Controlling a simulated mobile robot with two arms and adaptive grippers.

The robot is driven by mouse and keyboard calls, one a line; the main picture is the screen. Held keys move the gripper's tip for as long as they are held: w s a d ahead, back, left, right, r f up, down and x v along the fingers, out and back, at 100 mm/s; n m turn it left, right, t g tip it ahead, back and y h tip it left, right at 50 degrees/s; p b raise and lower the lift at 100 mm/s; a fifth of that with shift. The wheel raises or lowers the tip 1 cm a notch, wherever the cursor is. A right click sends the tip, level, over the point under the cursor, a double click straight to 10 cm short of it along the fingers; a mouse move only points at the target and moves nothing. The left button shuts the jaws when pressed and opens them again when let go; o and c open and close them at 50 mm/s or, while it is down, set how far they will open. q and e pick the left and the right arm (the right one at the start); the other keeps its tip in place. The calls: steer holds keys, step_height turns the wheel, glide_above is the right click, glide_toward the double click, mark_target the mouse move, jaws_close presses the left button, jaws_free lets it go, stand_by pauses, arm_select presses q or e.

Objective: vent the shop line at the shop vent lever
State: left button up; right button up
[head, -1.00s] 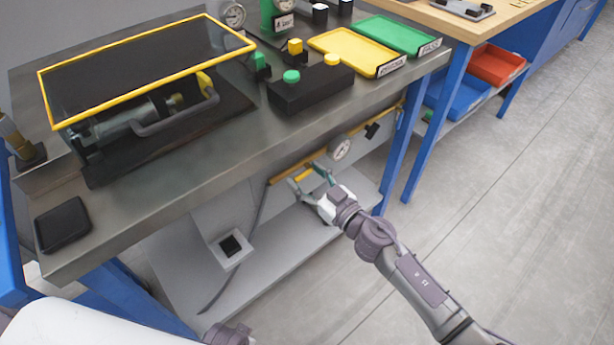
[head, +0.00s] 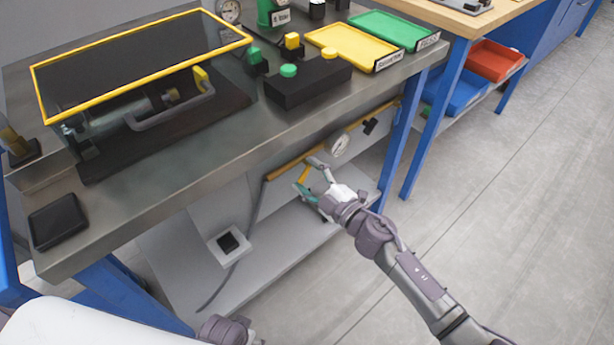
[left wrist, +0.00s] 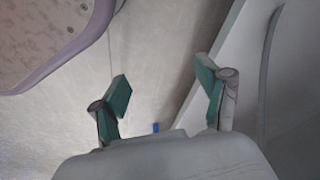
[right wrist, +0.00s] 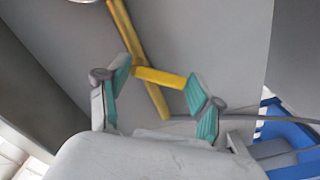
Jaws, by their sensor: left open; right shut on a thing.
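The shop vent lever is a short yellow handle (right wrist: 160,77) on a yellow pipe (right wrist: 124,28) on the grey panel under the bench. In the head view the lever (head: 304,175) shows small beside my right gripper (head: 313,180). In the right wrist view my right gripper (right wrist: 160,90) has its teal finger pads at either end of the lever and is shut on it. The lever stands off across the pipe. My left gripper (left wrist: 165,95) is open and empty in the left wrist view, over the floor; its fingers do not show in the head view.
A round gauge (head: 340,145) and a black fitting (head: 371,127) sit farther along the pipe. The steel bench top (head: 190,150) overhangs the panel. A grey shelf (head: 275,250) lies below, and a blue leg (head: 392,145) stands right. Floor is clear at right.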

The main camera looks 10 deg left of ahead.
arm_select(q)
steer(key=shift+w+r+b, duration=0.25)
steer(key=shift+w+r, duration=0.1)
steer(key=shift+r, duration=0.55)
steer(key=shift+w+r+b, duration=0.25)
steer(key=shift+w+r, duration=0.15)
steer(key=shift+r, duration=0.55)
steer(key=shift+w+r+b, duration=0.25)
steer(key=shift+w+r, duration=0.1)
steer(key=shift+r, duration=0.55)
arm_select(e)
steer(key=shift+w+d+f+n, duration=0.15)
steer(key=shift+w+n, duration=0.05)
steer(key=shift+n, duration=1.05)
steer(key=shift+w+d+f+n, duration=0.1)
steer(key=shift+w+d+n, duration=0.1)
steer(key=shift+n, duration=1)
steer(key=shift+w+d+f+n, duration=0.15)
steer(key=shift+n, duration=1.1)
steer(key=o, duration=1.1)
steer(key=shift+r, duration=0.1)
steer(key=v, duration=1.2)
